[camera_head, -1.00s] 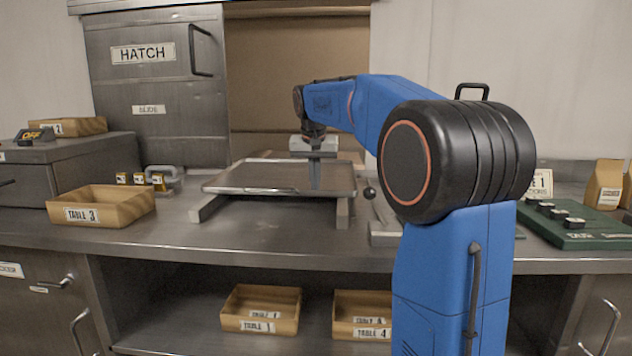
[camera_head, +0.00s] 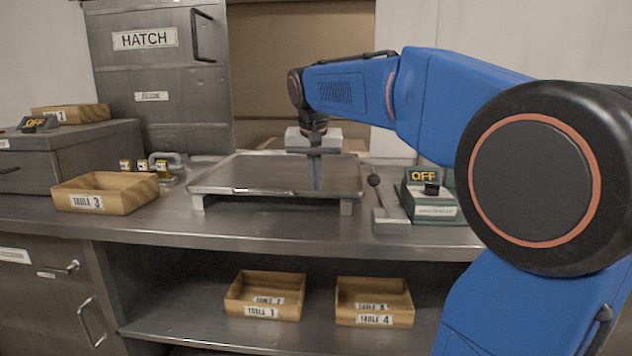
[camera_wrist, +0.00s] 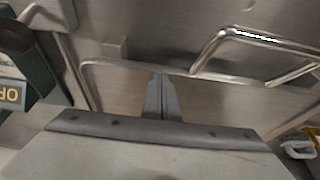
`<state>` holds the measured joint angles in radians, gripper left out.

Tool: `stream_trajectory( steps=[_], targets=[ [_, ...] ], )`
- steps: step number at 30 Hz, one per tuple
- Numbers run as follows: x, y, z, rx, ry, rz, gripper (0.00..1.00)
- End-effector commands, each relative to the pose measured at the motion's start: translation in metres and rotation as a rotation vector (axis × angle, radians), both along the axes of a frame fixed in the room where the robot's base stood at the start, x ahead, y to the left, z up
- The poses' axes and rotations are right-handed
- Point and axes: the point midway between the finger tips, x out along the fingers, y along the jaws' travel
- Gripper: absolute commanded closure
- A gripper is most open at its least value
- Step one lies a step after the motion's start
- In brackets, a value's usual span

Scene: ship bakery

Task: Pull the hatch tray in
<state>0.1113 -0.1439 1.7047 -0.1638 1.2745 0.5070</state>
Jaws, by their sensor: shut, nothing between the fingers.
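The hatch tray (camera_head: 245,174) is a flat grey metal tray with a raised rim. It lies on two short rails on the counter in front of the hatch opening. Its front rim is close to the rails' front ends. My gripper (camera_head: 315,186) points down over the right part of the tray, fingers shut and empty. In the wrist view the shut fingers (camera_wrist: 162,88) overlap the tray area near a thin metal rim line. I cannot tell whether the fingertips touch the tray. The tray's far edge is partly hidden behind my gripper.
The HATCH panel (camera_head: 158,85) stands left of the opening. A lever (camera_head: 384,205) and an OFF box (camera_head: 428,198) stand close to the tray's right side. The TABLE 3 bin (camera_head: 106,192) and small yellow blocks (camera_head: 140,165) are at left. Bins sit on the lower shelf.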

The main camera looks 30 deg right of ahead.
Motion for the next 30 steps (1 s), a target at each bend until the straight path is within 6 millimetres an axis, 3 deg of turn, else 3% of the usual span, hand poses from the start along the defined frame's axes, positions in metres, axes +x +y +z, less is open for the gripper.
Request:
stream_trajectory(
  steps=[8,16,24,30],
  targets=[
    [-0.001,0.001,-0.005,0.009,0.017,0.001,1.0],
    [0.028,-0.014,-0.004,0.004,0.008,0.002,1.0],
    [0.012,-0.003,0.051,0.002,0.0,0.005,1.0],
    [0.004,0.002,0.079,0.001,0.001,0.004,1.0]
  ],
)
